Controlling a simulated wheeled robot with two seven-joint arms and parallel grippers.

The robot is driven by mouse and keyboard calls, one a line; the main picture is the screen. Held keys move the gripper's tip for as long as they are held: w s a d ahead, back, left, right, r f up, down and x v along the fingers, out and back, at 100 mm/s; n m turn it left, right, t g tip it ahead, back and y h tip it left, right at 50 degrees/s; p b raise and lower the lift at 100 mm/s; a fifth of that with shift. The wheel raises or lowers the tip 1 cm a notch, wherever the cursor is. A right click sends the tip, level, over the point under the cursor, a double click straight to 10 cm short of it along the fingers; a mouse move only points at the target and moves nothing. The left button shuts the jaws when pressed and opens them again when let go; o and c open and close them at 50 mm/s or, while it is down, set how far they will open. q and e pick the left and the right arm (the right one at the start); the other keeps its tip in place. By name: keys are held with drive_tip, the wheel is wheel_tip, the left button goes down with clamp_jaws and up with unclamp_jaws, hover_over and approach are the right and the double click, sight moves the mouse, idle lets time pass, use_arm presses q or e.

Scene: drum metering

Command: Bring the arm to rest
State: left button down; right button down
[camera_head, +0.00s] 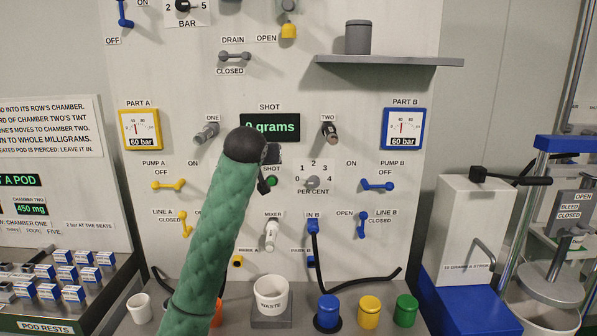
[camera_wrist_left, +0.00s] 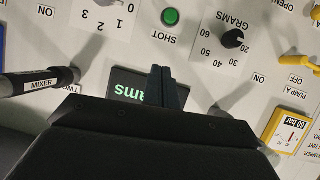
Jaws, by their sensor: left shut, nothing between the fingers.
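My left arm, in a green sleeve, rises from the bottom of the head view. Its dark left gripper (camera_head: 272,154) is in front of the panel, just below the shot display (camera_head: 270,127). In the left wrist view the fingers (camera_wrist_left: 168,88) are together and empty, over the display with its green letters (camera_wrist_left: 137,92). The green SHOT button (camera_wrist_left: 170,17) and the black grams knob (camera_wrist_left: 233,39) are beyond the fingertips, apart from them. The arm covers part of the panel left of the mixer handle (camera_head: 271,235). My right gripper is not in view.
A grey shelf (camera_head: 390,61) juts out at upper right with a grey canister (camera_head: 358,37). Below stand a white waste cup (camera_head: 270,294) and blue (camera_head: 327,312), yellow (camera_head: 369,309) and green (camera_head: 405,310) containers. A pod rack (camera_head: 100,296) is at left, a white-and-blue machine (camera_head: 468,230) at right.

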use_arm(q)
drive_tip(key=s+a+f+g, duration=0.2)
drive_tip(key=s+f, duration=0.5)
drive_tip(key=f, duration=0.6)
drive_tip(key=s+a+f+g, duration=0.1)
drive_tip(key=s+a+f, duration=0.1)
drive_tip(key=s+f, duration=0.75)
drive_tip(key=s+a+f+g, duration=0.2)
drive_tip(key=s+f, duration=0.2)
drive_tip(key=f, duration=1.1)
drive_tip(key=s+a+f+m+g, duration=0.15)
drive_tip(key=s+f, duration=0.35)
drive_tip(key=s, duration=0.6)
drive_tip(key=s+a+f+g+y, duration=0.1)
drive_tip(key=s+a+f, duration=0.35)
drive_tip(key=s, duration=0.75)
drive_tip(key=s+f+m+g, duration=0.1)
drive_tip(key=s+f+g, duration=0.1)
drive_tip(key=s+f, duration=0.65)
drive_tip(key=s+d+f, duration=0.1)
drive_tip(key=s+f, duration=0.1)
drive_tip(key=f, duration=1)
drive_tip(key=s+d+f+g, duration=0.1)
drive_tip(key=s+f, duration=0.2)
drive_tip(key=f, duration=1)
drive_tip(key=s+d+f+g, duration=0.1)
drive_tip(key=s+f, duration=0.2)
drive_tip(key=f, duration=1)
drive_tip(key=shift+f, duration=0.2)
drive_tip(key=shift+n, duration=0.25)
